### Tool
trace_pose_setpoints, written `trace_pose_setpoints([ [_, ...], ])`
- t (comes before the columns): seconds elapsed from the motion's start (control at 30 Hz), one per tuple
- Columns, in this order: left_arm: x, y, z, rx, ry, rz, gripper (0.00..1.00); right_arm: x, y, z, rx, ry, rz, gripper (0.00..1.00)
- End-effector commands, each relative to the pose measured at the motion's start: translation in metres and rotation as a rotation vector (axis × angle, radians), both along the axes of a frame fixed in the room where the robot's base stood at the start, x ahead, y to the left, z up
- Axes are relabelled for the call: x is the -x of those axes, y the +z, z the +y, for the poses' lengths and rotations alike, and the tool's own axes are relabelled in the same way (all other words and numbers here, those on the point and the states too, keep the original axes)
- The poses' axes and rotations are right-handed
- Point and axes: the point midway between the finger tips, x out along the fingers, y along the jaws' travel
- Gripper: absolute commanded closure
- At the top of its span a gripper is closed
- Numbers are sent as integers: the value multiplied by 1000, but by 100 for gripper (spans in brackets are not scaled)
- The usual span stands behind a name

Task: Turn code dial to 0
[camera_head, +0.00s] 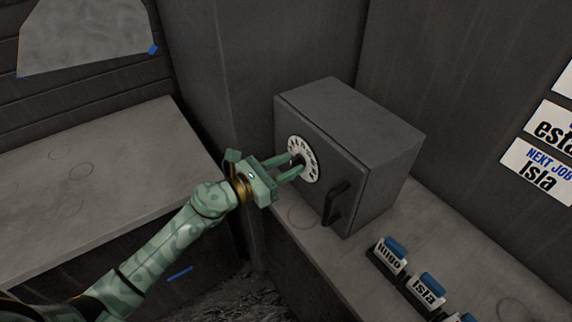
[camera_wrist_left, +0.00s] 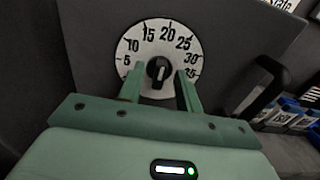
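The code dial (camera_head: 311,159) is a round white disc with black numbers on the door of a grey safe (camera_head: 350,110). In the left wrist view the dial (camera_wrist_left: 160,35) shows 5 to 35 around its upper part, with a black knob (camera_wrist_left: 158,71) at its centre, marked by a white line pointing roughly up. My left gripper (camera_head: 298,166) reaches the dial from the left. In the left wrist view its two fingers (camera_wrist_left: 160,88) stand apart on either side of the knob, with gaps showing. The dial's lower part is hidden. My right gripper is not in view.
A black door handle (camera_head: 336,202) sticks out right of the dial. Another bare counter (camera_head: 90,170) is at left, and signs (camera_head: 540,170) hang on the right wall.

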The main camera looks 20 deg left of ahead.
Motion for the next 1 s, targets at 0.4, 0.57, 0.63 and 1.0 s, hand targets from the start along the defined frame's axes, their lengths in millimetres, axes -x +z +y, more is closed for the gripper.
trace_pose_setpoints([
  [0.4,0,0,0,1,0,1,100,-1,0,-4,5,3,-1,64],
  [0.57,0,0,0,7,0,6,100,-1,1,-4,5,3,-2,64],
  [0.63,0,0,0,17,0,14,100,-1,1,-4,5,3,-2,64],
  [1.0,0,2,1,185,1,145,100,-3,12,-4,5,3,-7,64],
])
